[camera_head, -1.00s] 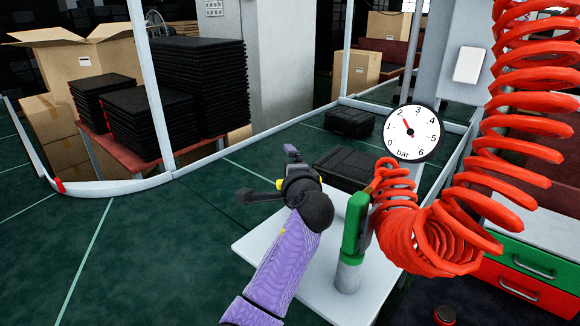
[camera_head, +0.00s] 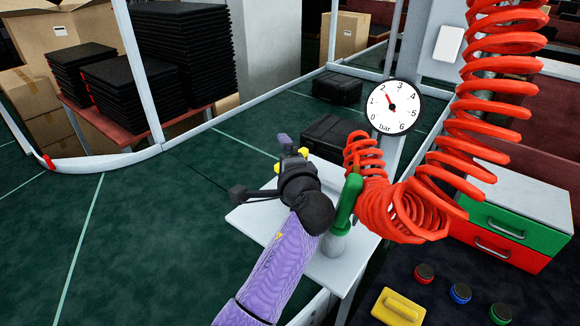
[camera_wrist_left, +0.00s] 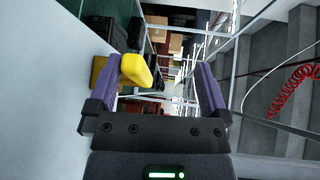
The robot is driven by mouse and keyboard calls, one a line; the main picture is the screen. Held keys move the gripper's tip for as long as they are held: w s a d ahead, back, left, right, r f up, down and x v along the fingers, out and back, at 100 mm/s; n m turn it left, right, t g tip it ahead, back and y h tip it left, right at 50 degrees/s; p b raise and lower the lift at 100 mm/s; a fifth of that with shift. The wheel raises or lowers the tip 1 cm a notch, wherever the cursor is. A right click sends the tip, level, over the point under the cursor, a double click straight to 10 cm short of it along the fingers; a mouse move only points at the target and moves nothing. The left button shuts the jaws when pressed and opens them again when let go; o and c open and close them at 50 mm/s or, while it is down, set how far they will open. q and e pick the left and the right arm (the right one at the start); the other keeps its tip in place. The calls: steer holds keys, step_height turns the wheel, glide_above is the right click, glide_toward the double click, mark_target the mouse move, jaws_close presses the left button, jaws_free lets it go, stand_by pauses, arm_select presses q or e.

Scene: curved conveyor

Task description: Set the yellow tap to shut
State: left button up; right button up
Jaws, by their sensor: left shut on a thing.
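The yellow tap is mostly hidden behind my left gripper (camera_head: 291,150) in the head view; small yellow parts (camera_head: 302,152) show beside the fingers. In the left wrist view a rounded yellow handle (camera_wrist_left: 136,68) sits between my purple fingers, close against the left one. My left gripper is shut on it. The tap's exact angle cannot be told. My right gripper is not in view.
A round gauge (camera_head: 394,108) stands behind. A yellow block (camera_head: 398,307) and several coloured knobs lie at lower right.

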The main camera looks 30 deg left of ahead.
arm_select(q)
steer(key=p+v, duration=0.1)
steer(key=v, duration=0.2)
steer(key=shift+s+r, duration=0.25)
steer(key=shift+s+d+f, duration=0.15)
steer(key=shift+s+d, duration=0.6)
steer(key=shift+s, duration=0.25)
steer(key=shift+s+p, duration=0.1)
steer(key=shift+p, duration=0.4)
